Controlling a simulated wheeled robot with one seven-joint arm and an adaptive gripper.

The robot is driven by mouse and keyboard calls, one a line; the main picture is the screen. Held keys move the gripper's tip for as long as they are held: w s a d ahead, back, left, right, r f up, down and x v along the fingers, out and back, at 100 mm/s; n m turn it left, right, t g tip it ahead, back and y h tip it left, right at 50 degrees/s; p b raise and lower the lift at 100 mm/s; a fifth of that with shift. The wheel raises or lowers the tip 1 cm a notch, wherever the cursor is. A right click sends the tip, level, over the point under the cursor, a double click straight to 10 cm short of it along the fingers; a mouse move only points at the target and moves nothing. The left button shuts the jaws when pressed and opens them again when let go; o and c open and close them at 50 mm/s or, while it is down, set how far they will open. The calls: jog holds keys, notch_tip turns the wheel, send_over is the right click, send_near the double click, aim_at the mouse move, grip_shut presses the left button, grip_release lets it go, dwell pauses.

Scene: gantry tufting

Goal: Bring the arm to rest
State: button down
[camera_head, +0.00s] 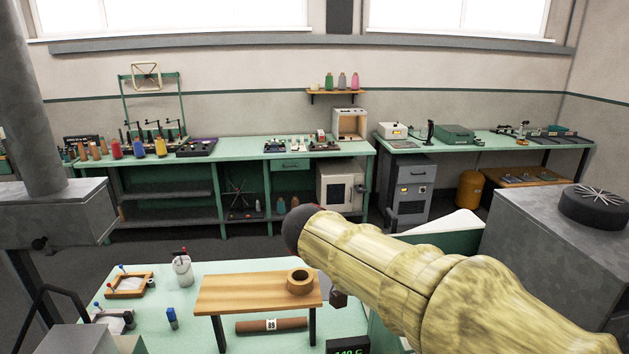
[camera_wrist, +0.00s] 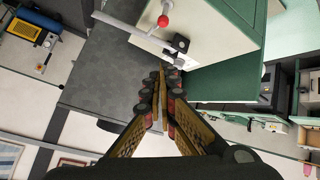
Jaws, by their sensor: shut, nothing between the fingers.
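My arm (camera_head: 420,270), pale yellow and mottled, reaches from the lower right to the middle of the head view. Its dark rounded end stands in front of the rear benches. My gripper (camera_wrist: 160,75) shows in the wrist view with its two fingers meeting at the tips. The fingers are shut with nothing between them. Behind the tips lie a dark grey surface and a pale green cabinet-like body with a red knob (camera_wrist: 163,20). I cannot make out the gripper fingers in the head view.
A green table (camera_head: 165,283) in front carries a wooden stand (camera_head: 240,292) with a tape-like ring (camera_head: 300,281), a brown roll (camera_head: 272,325) and a wooden frame (camera_head: 129,285). A grey cabinet (camera_head: 560,255) stands right, a grey post (camera_head: 35,110) left. Dark floor lies before the rear benches.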

jog(key=s+a+f+n+y, duration=0.6)
jog(key=s+f+n, duration=0.2)
jog(key=f+n, duration=0.25)
jog(key=s+d+t+y+b, duration=0.2)
jog(key=s+t+y, duration=0.1)
jog(key=s, duration=0.9)
jog(key=shift+f+y, duration=0.15)
jog(key=shift+y, duration=0.25)
jog(key=shift+s+d+m, duration=0.1)
jog(key=shift+m, duration=0.15)
